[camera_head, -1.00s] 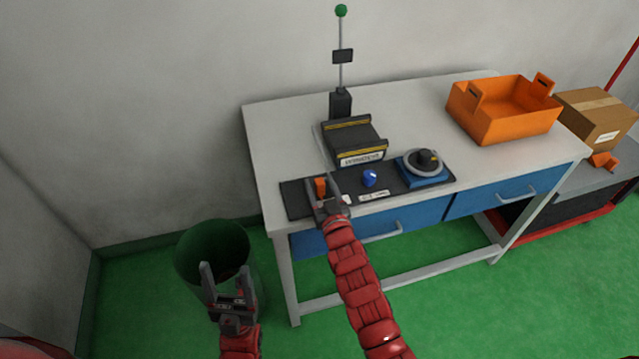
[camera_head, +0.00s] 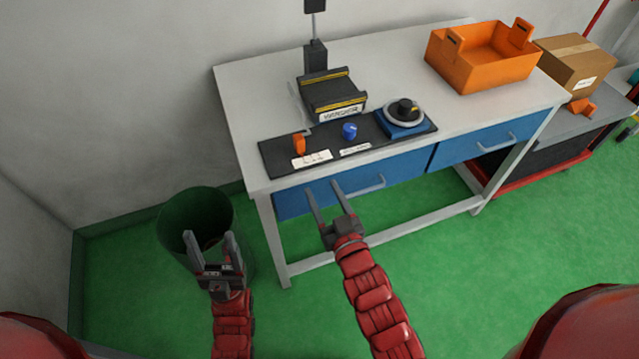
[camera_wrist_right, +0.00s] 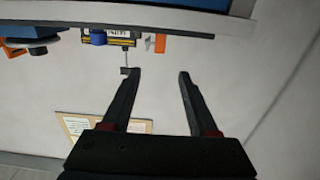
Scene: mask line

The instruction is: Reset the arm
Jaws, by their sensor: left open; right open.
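My right gripper (camera_head: 325,203) is open and empty in the head view, in front of the table's blue drawer and below the table top's front edge. Its two spread fingers (camera_wrist_right: 152,78) show in the right wrist view with nothing between them. My left gripper (camera_head: 212,248) is open and empty in front of the dark green bin (camera_head: 195,212). The black control panel (camera_head: 375,143) on the table carries an orange switch (camera_head: 299,143), a blue knob (camera_head: 349,131) and a round dial on a blue base (camera_head: 403,118). The right gripper is apart from all of these.
The white table (camera_head: 245,110) holds a black labelled device (camera_head: 333,93), a pole on a black base (camera_head: 316,57) and an orange crate (camera_head: 470,78). A cardboard box (camera_head: 578,66) stands on a grey cart at right. Green floor is clear in front.

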